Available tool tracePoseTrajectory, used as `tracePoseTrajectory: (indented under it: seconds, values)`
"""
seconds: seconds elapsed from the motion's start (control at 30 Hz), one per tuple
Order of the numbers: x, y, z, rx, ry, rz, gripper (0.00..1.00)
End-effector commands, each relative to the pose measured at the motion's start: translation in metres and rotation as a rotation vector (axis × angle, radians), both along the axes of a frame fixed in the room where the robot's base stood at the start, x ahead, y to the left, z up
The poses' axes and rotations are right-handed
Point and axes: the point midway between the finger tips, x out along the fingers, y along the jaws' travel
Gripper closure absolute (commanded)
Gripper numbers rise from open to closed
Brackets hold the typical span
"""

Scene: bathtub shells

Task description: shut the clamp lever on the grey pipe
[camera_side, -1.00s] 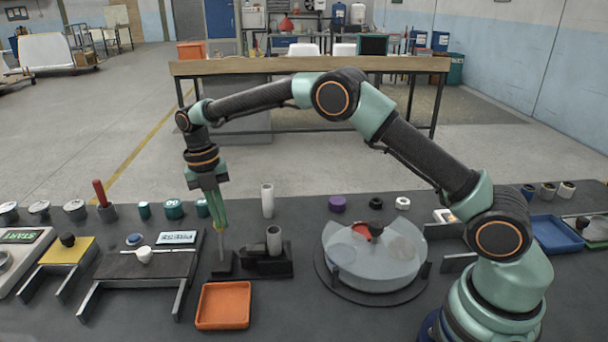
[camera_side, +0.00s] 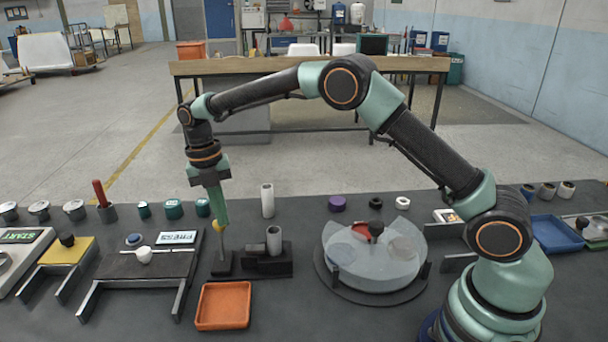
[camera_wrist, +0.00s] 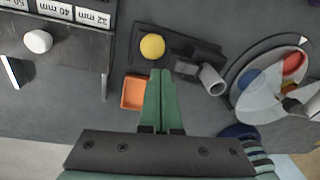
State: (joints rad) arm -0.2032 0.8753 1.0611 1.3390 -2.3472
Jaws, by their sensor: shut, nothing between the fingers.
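The grey pipe (camera_side: 274,238) stands upright in a black clamp base (camera_side: 272,268). It also shows in the wrist view (camera_wrist: 212,79), right of my fingers. The clamp lever (camera_side: 221,248) is a thin rod standing about upright at the left of the base, with a yellow ball (camera_wrist: 152,47) on top. My gripper (camera_side: 220,222) points down just above the ball. In the wrist view my green fingers (camera_wrist: 160,72) are together with nothing between them, and the ball lies just beyond their tips. I cannot tell whether they touch it.
An orange tray (camera_side: 223,326) lies in front of the clamp. A white tube (camera_side: 267,200) stands behind it. A round turntable with a clear cover (camera_side: 372,262) is to the right, and a black press stand (camera_side: 150,264) to the left.

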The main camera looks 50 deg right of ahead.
Motion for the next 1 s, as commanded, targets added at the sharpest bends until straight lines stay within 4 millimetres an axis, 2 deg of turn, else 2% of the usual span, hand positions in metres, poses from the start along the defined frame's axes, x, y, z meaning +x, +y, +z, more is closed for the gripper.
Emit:
tracePoseTrajectory:
  seconds: [0.13, 0.17, 0.6, 1.0]
  values:
    - [-0.018, 0.013, 0.013, -0.008, 0.023, 0.019, 1.00]
    - [-0.018, 0.012, 0.014, -0.008, 0.025, 0.017, 1.00]
    - [0.015, -0.016, 0.041, 0.003, 0.027, 0.017, 1.00]
    - [0.036, -0.031, 0.057, 0.009, 0.028, 0.018, 1.00]
